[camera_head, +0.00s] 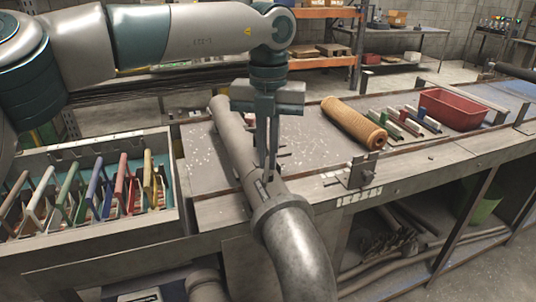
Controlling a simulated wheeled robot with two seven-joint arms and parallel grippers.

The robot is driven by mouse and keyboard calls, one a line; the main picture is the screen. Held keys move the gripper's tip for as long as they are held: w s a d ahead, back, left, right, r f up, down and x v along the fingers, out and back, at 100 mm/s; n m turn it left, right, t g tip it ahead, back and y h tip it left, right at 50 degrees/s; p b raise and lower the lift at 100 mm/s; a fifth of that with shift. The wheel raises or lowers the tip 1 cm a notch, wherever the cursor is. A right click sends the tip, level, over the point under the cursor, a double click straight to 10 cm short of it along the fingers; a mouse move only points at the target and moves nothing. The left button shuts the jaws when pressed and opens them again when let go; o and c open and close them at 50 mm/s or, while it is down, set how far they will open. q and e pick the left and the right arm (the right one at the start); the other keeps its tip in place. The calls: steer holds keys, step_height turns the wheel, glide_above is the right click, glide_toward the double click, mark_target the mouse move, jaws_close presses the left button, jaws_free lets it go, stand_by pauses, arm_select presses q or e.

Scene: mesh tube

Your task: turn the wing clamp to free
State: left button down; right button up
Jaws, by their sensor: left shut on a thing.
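My left gripper (269,178) reaches down from above onto the grey pipe (232,135) that lies along the bench. Its fingers are close together on a small dark piece, the wing clamp (262,189), just behind the flange of the pipe elbow (300,255). The fingers hide much of the clamp, so I cannot tell its exact angle. A tan ribbed tube (354,122) lies on the bench to the right, apart from the gripper. My right gripper is not in view.
A rack of coloured handles (172,225) stands at left. A red bin (455,110) and several small coloured blocks (412,118) are at the bench's right. A small upright bracket (362,172) stands at the front edge. The bench top (310,150) between pipe and ribbed tube is mostly clear.

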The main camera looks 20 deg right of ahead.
arm_select(q)
steer(key=m, duration=0.2)
steer(key=shift+m, duration=1.3)
steer(key=shift+r+m, duration=0.1)
steer(key=shift+m, duration=0.8)
steer(key=m, duration=0.2)
steer(key=shift+m+p, duration=0.4)
steer(key=shift+m, duration=1.5)
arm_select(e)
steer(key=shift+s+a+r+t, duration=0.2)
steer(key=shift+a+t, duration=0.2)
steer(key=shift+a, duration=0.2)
arm_select(q)
steer(key=c, duration=1.9)
jaws_free()
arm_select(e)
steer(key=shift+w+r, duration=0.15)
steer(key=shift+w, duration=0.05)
